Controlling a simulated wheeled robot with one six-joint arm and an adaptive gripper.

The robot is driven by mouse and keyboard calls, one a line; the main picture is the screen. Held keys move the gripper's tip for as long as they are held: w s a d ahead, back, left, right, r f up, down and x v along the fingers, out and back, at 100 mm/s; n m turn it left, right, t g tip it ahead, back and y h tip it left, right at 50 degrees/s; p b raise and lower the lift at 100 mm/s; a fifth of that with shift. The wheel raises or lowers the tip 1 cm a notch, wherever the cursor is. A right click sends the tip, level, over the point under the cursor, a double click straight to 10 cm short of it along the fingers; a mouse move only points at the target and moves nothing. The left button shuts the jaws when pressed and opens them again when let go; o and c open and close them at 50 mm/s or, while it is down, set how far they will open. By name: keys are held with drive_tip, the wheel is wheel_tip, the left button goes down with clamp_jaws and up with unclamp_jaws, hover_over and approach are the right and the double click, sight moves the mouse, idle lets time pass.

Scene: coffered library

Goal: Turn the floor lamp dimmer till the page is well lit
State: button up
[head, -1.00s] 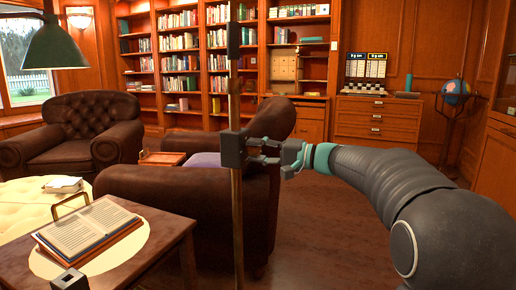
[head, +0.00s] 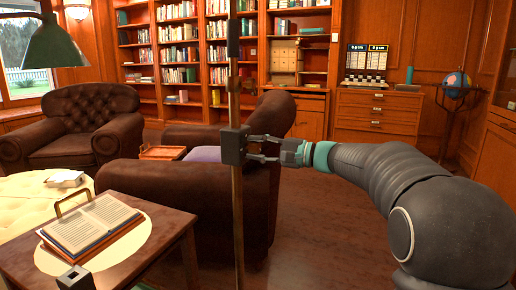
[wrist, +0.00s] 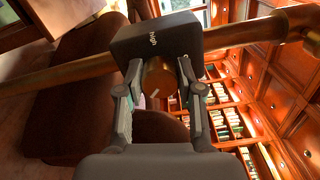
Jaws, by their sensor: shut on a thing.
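The floor lamp's brass pole (head: 237,215) stands upright in the middle of the head view. Its dark dimmer box (head: 232,146) is fixed to the pole. In the wrist view the box (wrist: 150,36) carries the word "high", and a round brown dimmer knob (wrist: 160,78) with a pale mark faces my gripper. My gripper (wrist: 160,88) has one finger on each side of the knob and is shut on it. In the head view my gripper (head: 262,148) reaches the box from the right. The green lampshade (head: 54,46) hangs at upper left. The open book (head: 92,223) lies below it within a pale oval.
The book rests on a wooden side table (head: 170,225) at lower left. A brown leather armchair (head: 165,200) stands close behind the pole, another (head: 85,118) farther back. Bookshelves and a drawer cabinet (head: 375,115) line the back wall. Floor (head: 325,225) is clear at centre right.

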drive_tip(key=o, duration=1.2)
drive_tip(key=shift+c, duration=0.2)
drive_tip(key=v, duration=1.2)
drive_tip(key=shift+w, duration=0.1)
